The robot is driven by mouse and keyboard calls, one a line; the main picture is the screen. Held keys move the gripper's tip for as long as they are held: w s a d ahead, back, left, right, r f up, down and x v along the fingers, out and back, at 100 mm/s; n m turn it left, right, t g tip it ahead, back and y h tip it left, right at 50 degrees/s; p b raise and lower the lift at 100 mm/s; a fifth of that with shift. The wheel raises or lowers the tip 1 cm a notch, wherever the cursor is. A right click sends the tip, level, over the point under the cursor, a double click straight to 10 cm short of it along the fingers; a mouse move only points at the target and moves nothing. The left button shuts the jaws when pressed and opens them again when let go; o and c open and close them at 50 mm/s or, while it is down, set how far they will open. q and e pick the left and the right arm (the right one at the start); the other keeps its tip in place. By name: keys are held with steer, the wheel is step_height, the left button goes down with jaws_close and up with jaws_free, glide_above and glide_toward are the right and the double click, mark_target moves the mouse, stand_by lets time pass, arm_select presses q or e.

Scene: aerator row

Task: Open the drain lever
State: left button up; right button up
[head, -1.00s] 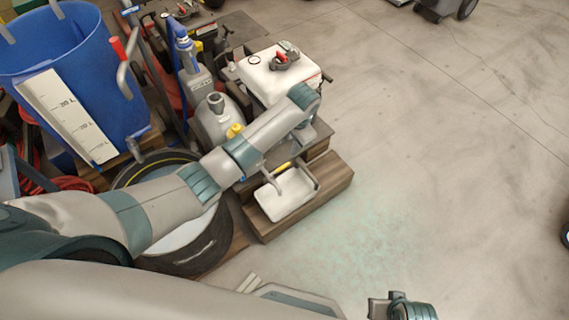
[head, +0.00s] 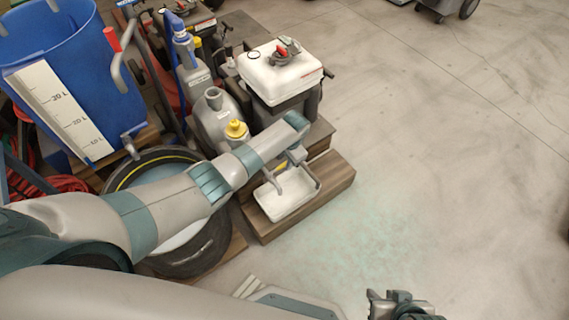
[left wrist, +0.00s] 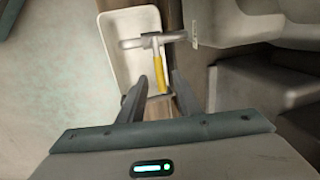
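The drain lever (left wrist: 159,76) is a yellow handle on a grey metal pipe fitting (left wrist: 150,42), above a white tray (left wrist: 118,70) in the left wrist view. My left gripper (left wrist: 158,78) is open, with one finger on each side of the lever. I cannot tell whether either finger touches it. In the head view my left gripper (head: 288,165) hangs down over the tray's back edge and hides the lever. My right gripper (head: 400,306) is at the bottom edge of the head view, away from the lever; its fingers are not clear.
The tray (head: 290,208) sits on a wooden step (head: 328,190). A blue barrel (head: 75,60) stands at left.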

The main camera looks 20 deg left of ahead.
arm_select(q)
steer(key=shift+a+f, duration=0.1)
steer(key=shift+f, duration=0.65)
steer(key=shift+w, duration=0.1)
jaws_close()
